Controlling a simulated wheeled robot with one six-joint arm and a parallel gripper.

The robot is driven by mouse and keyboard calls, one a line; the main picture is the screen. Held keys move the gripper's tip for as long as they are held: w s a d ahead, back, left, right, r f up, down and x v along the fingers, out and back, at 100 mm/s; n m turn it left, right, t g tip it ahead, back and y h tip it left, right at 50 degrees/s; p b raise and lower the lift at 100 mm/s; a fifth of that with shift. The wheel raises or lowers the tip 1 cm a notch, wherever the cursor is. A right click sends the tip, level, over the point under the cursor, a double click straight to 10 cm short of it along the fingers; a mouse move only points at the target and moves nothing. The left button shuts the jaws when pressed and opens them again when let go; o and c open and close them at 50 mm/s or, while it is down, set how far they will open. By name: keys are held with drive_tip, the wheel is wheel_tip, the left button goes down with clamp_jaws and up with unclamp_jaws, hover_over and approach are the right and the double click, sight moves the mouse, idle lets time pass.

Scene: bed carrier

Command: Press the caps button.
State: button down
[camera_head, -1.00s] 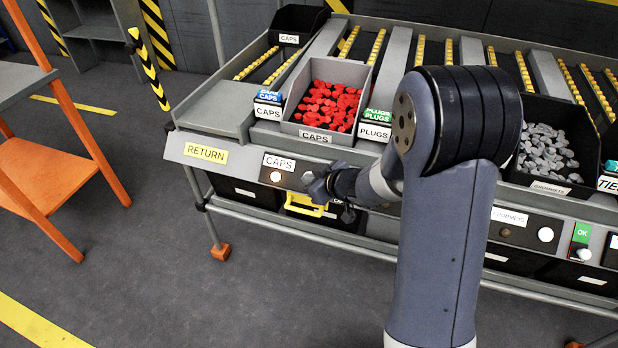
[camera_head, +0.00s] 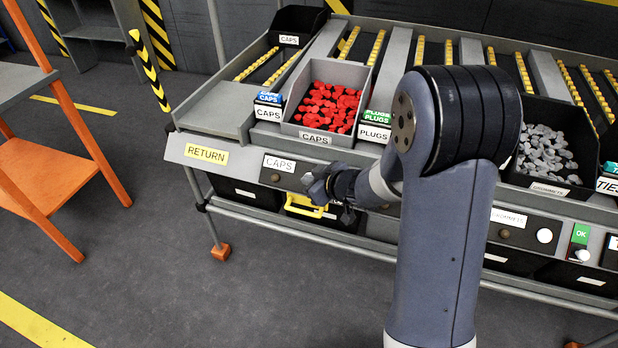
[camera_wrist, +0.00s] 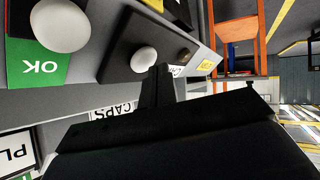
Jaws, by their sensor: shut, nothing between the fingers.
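The caps button (camera_wrist: 144,60) is a white dome on a dark panel in the wrist view. The tip of my gripper (camera_wrist: 160,72) overlaps its edge there; I cannot tell whether they touch. In the head view my gripper (camera_head: 314,186) is shut and empty at the front rail, just right of the small round lamp (camera_head: 276,178) under the CAPS label (camera_head: 279,163). That lamp is dark; it also shows in the wrist view (camera_wrist: 184,55). The caps button is hidden behind my gripper in the head view.
A grey bin of red caps (camera_head: 298,130) stands above the rail. A yellow handle (camera_head: 305,207) hangs just below my gripper. A green OK plate with a white button (camera_wrist: 62,25) lies to one side. An orange-framed rack (camera_head: 60,185) stands at left, with open floor between.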

drive_tip(key=shift+s+r, duration=0.25)
drive_tip(key=shift+a, duration=0.1)
drive_tip(key=s+r+p, duration=0.1)
drive_tip(key=s+a+r+p, duration=0.1)
drive_tip(key=s+r, duration=0.1)
drive_tip(key=shift+s+a+r, duration=0.1)
drive_tip(key=shift+s+r, duration=0.05)
drive_tip(key=shift+r, duration=0.1)
idle(0.4)
idle(0.4)
drive_tip(key=s+r, duration=0.2)
drive_tip(key=shift+s+a+r, duration=0.3)
drive_tip(key=shift+a+r, duration=0.05)
drive_tip(key=shift+a, duration=0.05)
idle(0.4)
drive_tip(key=shift+f, duration=0.1)
